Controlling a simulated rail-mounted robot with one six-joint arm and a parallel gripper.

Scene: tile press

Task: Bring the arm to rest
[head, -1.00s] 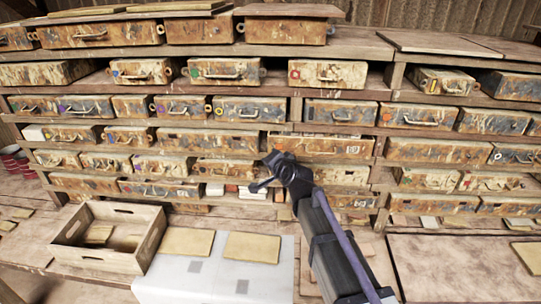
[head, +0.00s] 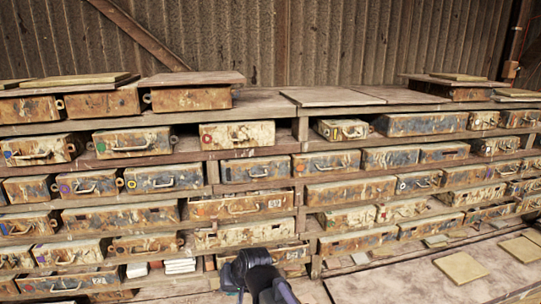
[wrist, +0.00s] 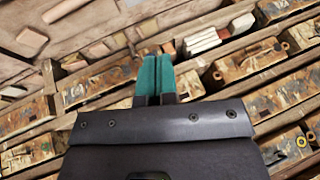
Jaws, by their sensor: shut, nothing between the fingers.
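My arm (head: 262,275) shows at the bottom middle of the head view, in front of the lower shelves. The gripper's fingertips are not clearly visible there. In the wrist view my gripper (wrist: 155,62) has its two teal fingers side by side, shut, with nothing between them. Beyond the fingers are the shelf fronts and drawers, apart from the gripper as far as I can tell.
Wooden shelves hold many worn metal drawers (head: 163,179). Pale tiles (head: 180,266) lie in a low shelf gap; they also show in the wrist view (wrist: 203,42). A bench (head: 400,283) with square tiles (head: 462,268) is at the lower right. A corrugated wall (head: 230,40) stands behind.

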